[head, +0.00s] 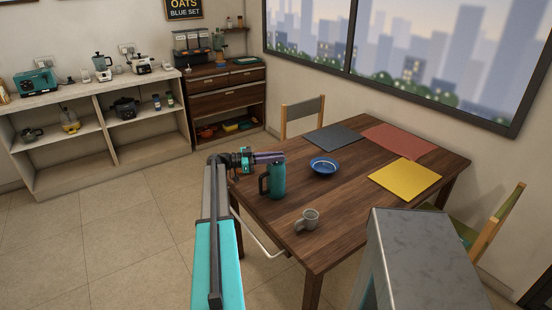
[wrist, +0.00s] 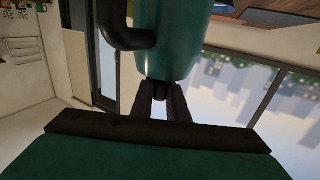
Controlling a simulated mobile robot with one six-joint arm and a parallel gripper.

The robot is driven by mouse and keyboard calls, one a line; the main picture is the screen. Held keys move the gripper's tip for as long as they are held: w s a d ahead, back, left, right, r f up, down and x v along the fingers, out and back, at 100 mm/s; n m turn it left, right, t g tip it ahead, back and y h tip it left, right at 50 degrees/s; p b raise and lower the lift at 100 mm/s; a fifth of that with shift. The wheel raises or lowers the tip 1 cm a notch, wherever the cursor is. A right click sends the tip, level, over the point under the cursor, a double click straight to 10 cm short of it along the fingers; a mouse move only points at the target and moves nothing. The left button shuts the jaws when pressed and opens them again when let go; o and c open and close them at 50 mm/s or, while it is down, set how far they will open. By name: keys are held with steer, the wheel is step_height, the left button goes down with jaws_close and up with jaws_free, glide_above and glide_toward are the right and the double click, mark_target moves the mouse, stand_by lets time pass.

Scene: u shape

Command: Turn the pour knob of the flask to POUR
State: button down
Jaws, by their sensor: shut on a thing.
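The teal flask (head: 278,181) stands upright on the wooden table near its left edge, with its dark handle (head: 263,184) toward the left. My gripper (head: 280,157) reaches in from the left at the flask's top. In the wrist view the flask (wrist: 176,38) appears upside down, with its dark handle (wrist: 125,38) at its left. There my gripper's two fingers (wrist: 160,98) are shut on the small dark pour knob (wrist: 160,88) at the flask's top. The knob is mostly hidden between the fingers. I cannot read its setting or any POUR mark.
On the table (head: 345,205), a grey mug (head: 307,220) stands in front of the flask and a blue bowl (head: 324,166) lies to its right. Grey, red and yellow placemats (head: 405,174) lie farther right. Chairs stand around the table. Shelves with appliances line the back wall.

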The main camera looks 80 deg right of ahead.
steer(key=shift+s+a+f+n+t+h+b, duration=0.15)
steer(key=shift+n+t+h+b, duration=0.3)
steer(key=shift+h+b, duration=0.65)
steer(key=shift+w+f+n+t+h+b, duration=0.1)
steer(key=shift+n+t+h+b, duration=0.3)
steer(key=shift+b, duration=1.2)
steer(key=n+t+h+b, duration=0.5)
steer(key=h+b, duration=0.1)
steer(key=b, duration=0.5)
steer(key=shift+n, duration=0.25)
steer(key=n+t+h+b, duration=0.1)
steer(key=n+t+b, duration=0.1)
steer(key=t+b, duration=0.1)
steer(key=shift+h+b, duration=0.4)
steer(key=shift+b, duration=0.15)
steer(key=shift+r+n+t+h+b, duration=0.15)
steer(key=shift+n+t+h+b, duration=0.35)
steer(key=shift+n+t, duration=1)
steer(key=shift+t, duration=0.35)
steer(key=shift+n+t+p, duration=0.6)
steer(key=shift+t+p, duration=0.5)
steer(key=shift+p, duration=0.25)
steer(key=n+t+p, duration=0.1)
steer(key=t+p, duration=0.1)
steer(key=p, duration=0.2)
steer(key=shift+d+r, duration=0.1)
steer(key=shift+d, duration=0.1)
